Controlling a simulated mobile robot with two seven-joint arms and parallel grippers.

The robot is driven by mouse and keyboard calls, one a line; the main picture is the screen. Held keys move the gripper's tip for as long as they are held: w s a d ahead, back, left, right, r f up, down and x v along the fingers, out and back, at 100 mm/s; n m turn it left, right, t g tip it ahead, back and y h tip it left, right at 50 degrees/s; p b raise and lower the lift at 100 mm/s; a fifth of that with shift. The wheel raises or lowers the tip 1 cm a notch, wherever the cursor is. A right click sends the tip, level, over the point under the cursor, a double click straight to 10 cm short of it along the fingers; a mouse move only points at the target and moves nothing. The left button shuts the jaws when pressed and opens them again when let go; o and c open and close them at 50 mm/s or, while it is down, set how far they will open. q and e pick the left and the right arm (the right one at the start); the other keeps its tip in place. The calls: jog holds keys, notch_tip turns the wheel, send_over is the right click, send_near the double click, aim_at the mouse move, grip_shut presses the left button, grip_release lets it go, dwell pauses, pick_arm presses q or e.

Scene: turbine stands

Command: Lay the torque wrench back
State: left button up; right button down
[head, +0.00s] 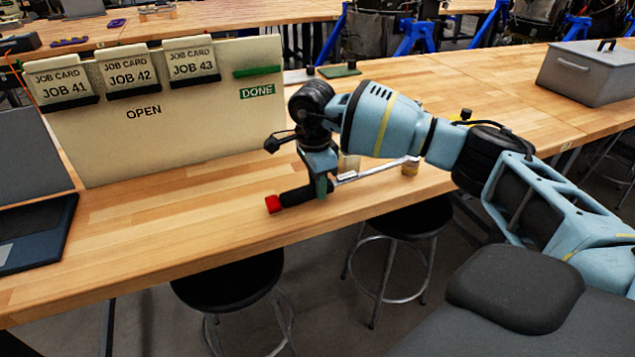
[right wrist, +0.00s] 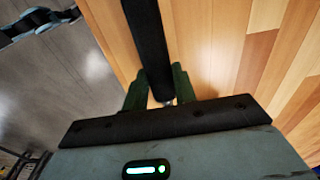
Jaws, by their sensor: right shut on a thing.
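The torque wrench has a black handle (head: 300,194) with a red end cap and a silver shaft (head: 375,172) that points right and away. My right gripper (head: 322,188) is shut on the handle, pointing down over the near edge of the wooden bench. In the right wrist view the black handle (right wrist: 149,45) runs between the two green fingers (right wrist: 158,90). The wrench is at or just above the bench top; I cannot tell whether it touches. My left gripper is not in view.
A cream job board (head: 190,115) with several job cards stands at the left of the bench (head: 130,240). A grey metal box (head: 590,72) stands at the back right. Black stools (head: 230,280) stand below the front edge.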

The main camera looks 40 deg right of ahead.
jog(key=shift+s+a+f, duration=0.1)
jog(key=shift+s+f, duration=0.05)
jog(key=shift+f, duration=0.4)
jog(key=c, duration=1.5)
grip_release()
jog(key=o, duration=0.4)
jog(key=shift+w, duration=0.2)
jog(key=shift+o, duration=0.2)
jog(key=shift+r, duration=0.1)
jog(key=shift+o, duration=0.9)
jog(key=shift+s, duration=0.1)
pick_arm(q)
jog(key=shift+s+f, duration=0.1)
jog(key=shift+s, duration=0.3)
pick_arm(e)
jog(key=shift+r, duration=0.15)
